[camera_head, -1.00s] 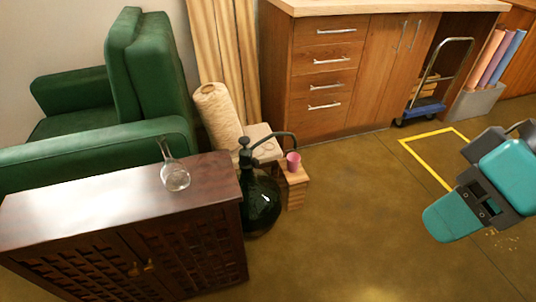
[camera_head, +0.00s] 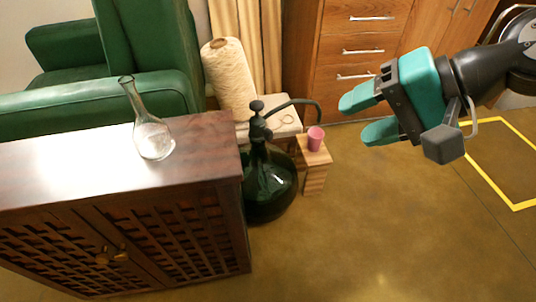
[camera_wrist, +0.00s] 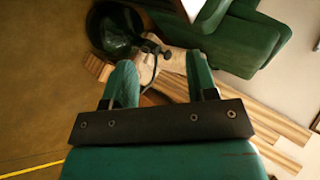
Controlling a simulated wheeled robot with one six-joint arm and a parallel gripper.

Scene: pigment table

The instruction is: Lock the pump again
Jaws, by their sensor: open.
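The black pump (camera_head: 258,122) with a round knob and a curved spout stands upright on a dark green glass bottle (camera_head: 270,190) on the floor, beside the dark wooden cabinet. My gripper (camera_head: 356,118) has teal fingers and is open and empty, in the air to the right of the pump and apart from it. In the wrist view the pump (camera_wrist: 150,46) shows beyond and between the open fingers (camera_wrist: 162,68), and the bottle (camera_wrist: 112,30) lies at the upper left. I cannot tell whether the pump is locked.
A pink cup (camera_head: 316,138) stands on a small wooden stand (camera_head: 314,170) near the bottle, under the spout's end. A clear flask (camera_head: 152,138) is on the dark cabinet (camera_head: 60,185). A yarn cone (camera_head: 229,80) and green armchair (camera_head: 150,95) are behind. The floor in front is free.

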